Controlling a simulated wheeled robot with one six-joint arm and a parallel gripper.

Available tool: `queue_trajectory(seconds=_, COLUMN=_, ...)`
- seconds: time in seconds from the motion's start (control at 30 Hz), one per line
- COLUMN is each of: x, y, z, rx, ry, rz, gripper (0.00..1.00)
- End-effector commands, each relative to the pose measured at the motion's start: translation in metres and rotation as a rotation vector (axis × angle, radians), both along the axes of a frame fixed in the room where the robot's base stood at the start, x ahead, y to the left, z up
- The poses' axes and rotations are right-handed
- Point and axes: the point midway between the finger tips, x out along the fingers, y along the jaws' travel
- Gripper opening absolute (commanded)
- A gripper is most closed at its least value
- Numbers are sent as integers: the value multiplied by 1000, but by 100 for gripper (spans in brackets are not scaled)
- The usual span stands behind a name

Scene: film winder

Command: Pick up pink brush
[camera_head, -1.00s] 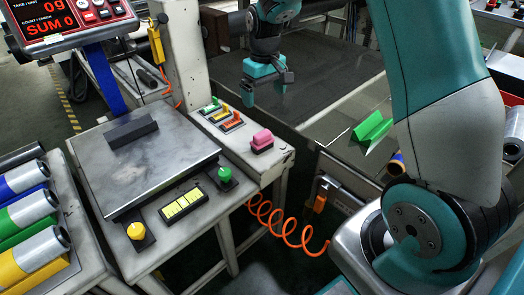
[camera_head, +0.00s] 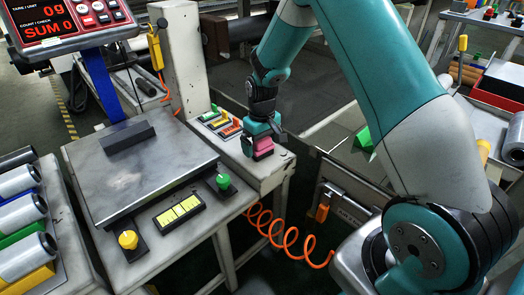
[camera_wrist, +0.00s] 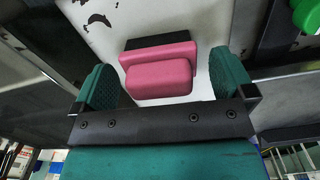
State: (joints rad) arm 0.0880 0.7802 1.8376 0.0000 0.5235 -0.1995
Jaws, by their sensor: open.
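The pink brush (camera_head: 263,146) sits on the narrow white side table (camera_head: 279,162), with a dark strip along its base. It also shows in the wrist view (camera_wrist: 158,75), between the two fingers. My gripper (camera_head: 257,150) is open, with one finger to either side of the brush in the head view. In the wrist view the teal fingertips of my gripper (camera_wrist: 158,85) stand apart, with gaps between them and the pink block. Part of the brush is hidden behind my gripper in the head view.
A coiled orange hose (camera_head: 289,243) hangs below the side table's edge.

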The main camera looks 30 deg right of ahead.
Motion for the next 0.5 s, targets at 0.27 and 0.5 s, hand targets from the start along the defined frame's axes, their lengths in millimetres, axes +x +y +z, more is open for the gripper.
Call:
queue_trajectory(seconds=0.27, x=0, y=0, z=-13, rx=0, ry=-1, rz=-1, gripper=100)
queue_trajectory(seconds=0.5, x=0, y=-1, z=-13, rx=0, ry=0, rz=-1, gripper=54)
